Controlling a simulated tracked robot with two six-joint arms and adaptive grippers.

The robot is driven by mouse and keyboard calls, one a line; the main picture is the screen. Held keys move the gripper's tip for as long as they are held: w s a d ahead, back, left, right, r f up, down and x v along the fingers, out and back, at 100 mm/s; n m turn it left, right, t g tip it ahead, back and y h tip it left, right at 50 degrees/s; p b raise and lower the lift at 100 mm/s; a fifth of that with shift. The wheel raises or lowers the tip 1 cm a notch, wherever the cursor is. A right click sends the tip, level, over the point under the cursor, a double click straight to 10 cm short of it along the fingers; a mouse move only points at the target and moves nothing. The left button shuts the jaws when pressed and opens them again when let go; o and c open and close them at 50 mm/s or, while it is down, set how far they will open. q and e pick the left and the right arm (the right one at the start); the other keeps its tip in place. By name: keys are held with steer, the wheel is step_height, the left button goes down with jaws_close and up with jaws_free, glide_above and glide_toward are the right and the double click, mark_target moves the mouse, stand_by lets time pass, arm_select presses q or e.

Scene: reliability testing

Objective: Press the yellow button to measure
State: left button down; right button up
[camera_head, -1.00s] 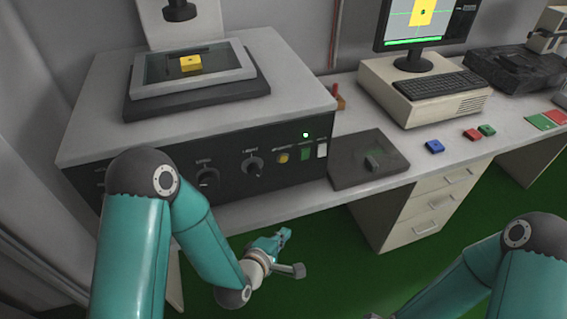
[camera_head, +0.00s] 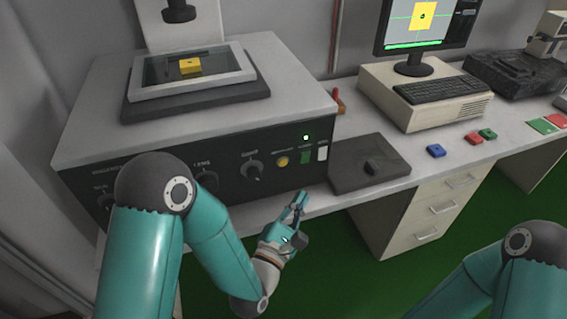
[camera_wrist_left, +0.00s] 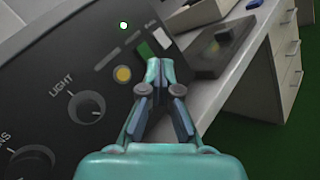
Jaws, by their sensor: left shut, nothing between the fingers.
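The round yellow button (camera_head: 283,161) is on the dark front panel of the measuring machine (camera_head: 85,135), between the light knob and a green switch. It also shows in the left wrist view (camera_wrist_left: 123,74), left of my fingertips. My left gripper (camera_head: 300,197) is shut and empty, in front of the machine and below the button, with its fingers pointing up toward the panel. It is apart from the button. In the left wrist view the fingertips (camera_wrist_left: 160,68) overlap the panel's lower right part. My right gripper is out of view; only my right arm shows.
A yellow block (camera_head: 190,66) lies on the machine's glass stage. A green light (camera_head: 306,138) is lit on the panel. A dark mat with a mouse (camera_head: 371,167), a monitor (camera_head: 425,25), keyboard (camera_head: 438,87) and blue block (camera_head: 435,151) are on the desk. Open space lies before the desk.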

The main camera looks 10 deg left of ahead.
mark_target(283, 162)
arm_select(q)
steer(key=shift+w+a+p, duration=0.2)
steer(key=shift+w+a, duration=0.5)
steer(key=shift+w, duration=0.6)
steer(key=shift+w+a+p, duration=0.15)
steer(key=shift+w+a, duration=0.55)
steer(key=shift+w, duration=0.55)
steer(key=shift+w+a+p, duration=0.2)
steer(key=shift+w+a, duration=0.5)
steer(key=shift+w, duration=0.6)
steer(key=shift+w, duration=0.1)
steer(key=shift+w+a+b, duration=0.2)
steer(key=shift+w+b, duration=0.05)
steer(key=shift+b, duration=0.15)
steer(key=shift+w+a, duration=0.15)
steer(key=shift+w, duration=0.2)
steer(key=shift+s+b, duration=0.1)
steer(key=shift+b, duration=0.25)
steer(key=shift+s+d+b, duration=0.35)
steer(key=shift+s+b, duration=0.05)
steer(key=shift+s, duration=0.2)
